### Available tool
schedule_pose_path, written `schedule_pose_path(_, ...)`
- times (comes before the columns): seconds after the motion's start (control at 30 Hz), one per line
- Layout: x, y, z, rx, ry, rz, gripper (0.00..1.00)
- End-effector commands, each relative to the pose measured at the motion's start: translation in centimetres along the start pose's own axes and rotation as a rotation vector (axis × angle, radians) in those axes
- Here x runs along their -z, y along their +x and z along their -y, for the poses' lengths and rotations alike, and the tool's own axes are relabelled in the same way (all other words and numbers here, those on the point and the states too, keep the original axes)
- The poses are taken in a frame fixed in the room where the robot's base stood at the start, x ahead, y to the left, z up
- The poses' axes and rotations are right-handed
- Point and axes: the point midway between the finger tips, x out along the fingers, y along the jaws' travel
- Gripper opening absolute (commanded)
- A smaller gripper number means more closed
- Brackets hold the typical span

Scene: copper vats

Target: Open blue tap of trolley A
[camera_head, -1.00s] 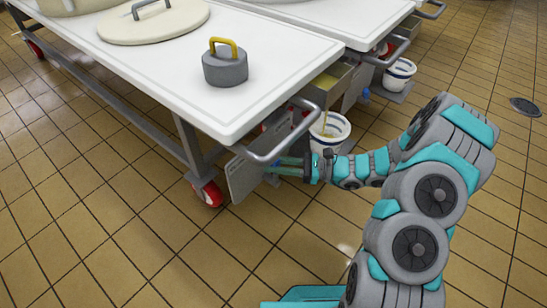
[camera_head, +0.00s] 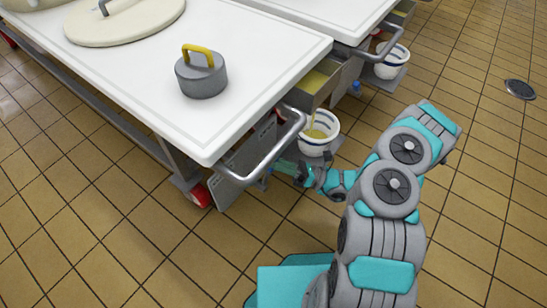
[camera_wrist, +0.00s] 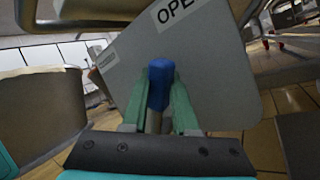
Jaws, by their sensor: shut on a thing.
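The blue tap (camera_wrist: 160,82) stands upright in the middle of the wrist view, between the green fingers of my gripper (camera_wrist: 158,110). My gripper is shut on it. A grey plate (camera_wrist: 215,80) with a partly visible label reading "OPE" is right behind the tap. In the head view my gripper (camera_head: 283,168) is low under the handle at the near trolley's (camera_head: 260,75) corner, beside the plate. The tap is hard to make out there. I cannot read which trolley is A.
A metal push handle (camera_head: 270,150) juts out just above my gripper. A white bucket (camera_head: 320,130) with blue bands stands beside it, with yellowish liquid in it. A grey weight (camera_head: 202,78) with a yellow handle sits on the trolley top.

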Motion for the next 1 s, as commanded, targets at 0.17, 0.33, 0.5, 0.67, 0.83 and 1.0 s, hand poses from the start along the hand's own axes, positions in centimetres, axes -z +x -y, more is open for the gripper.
schedule_pose_path(0.17,0.15,0.0,0.0,0.001,0.016,0.011,0.0)
schedule_pose_path(0.33,0.14,-0.02,0.05,0.002,0.017,0.012,0.0)
schedule_pose_path(0.5,0.13,-0.04,0.09,0.004,0.016,0.011,0.0)
schedule_pose_path(0.67,0.13,-0.04,0.07,0.003,0.016,0.011,0.39)
schedule_pose_path(0.83,0.13,-0.02,0.03,0.002,0.016,0.011,0.39)
schedule_pose_path(1.0,0.06,-0.94,0.08,0.004,0.014,0.013,0.39)
